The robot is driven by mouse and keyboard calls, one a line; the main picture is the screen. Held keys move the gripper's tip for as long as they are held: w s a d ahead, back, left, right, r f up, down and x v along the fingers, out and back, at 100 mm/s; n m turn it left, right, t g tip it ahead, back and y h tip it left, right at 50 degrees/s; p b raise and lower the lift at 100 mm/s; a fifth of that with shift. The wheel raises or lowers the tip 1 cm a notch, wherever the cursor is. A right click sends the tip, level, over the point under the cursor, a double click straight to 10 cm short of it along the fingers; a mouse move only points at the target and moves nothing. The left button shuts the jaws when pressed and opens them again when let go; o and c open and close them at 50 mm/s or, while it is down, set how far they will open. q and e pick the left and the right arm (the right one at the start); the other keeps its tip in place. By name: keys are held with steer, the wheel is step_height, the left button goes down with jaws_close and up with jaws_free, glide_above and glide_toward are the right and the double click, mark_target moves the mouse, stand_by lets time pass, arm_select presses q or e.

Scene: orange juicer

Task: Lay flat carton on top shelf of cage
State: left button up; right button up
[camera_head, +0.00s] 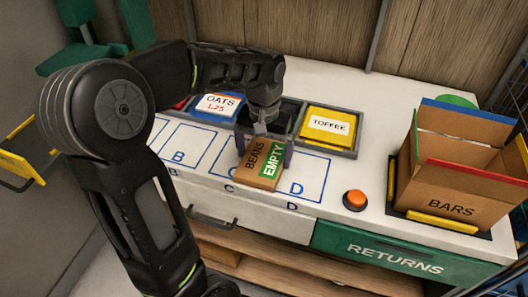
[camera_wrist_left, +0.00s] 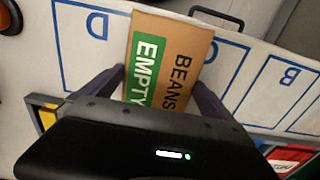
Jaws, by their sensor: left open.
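A brown carton (camera_head: 259,172) marked BEANS, with a green EMPTY label, lies on the white counter between marked squares C and D. It also shows in the left wrist view (camera_wrist_left: 176,42). My left gripper (camera_head: 264,151) is over it, with its fingers open and one on each side of the carton. In the left wrist view the fingers (camera_wrist_left: 155,92) stand beside the carton's edges; I cannot tell whether they touch it. Dark wire mesh (camera_head: 518,92) at the right edge may be part of the cage; its top shelf cannot be made out. My right gripper is not in view.
Behind the carton are trays with a blue OATS box (camera_head: 218,105) and a yellow TOFFEE box (camera_head: 328,126). An orange button (camera_head: 355,200) is to the right. An open BARS box (camera_head: 451,186) stands at the counter's right end. A green RETURNS panel (camera_head: 395,258) is at the front.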

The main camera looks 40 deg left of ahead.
mark_target(264, 157)
arm_select(q)
steer(key=shift+r, duration=0.35)
step_height(264, 157, up, 12)
steer(key=p, duration=0.2)
steer(key=shift+f, duration=0.2)
stand_by(0.4)
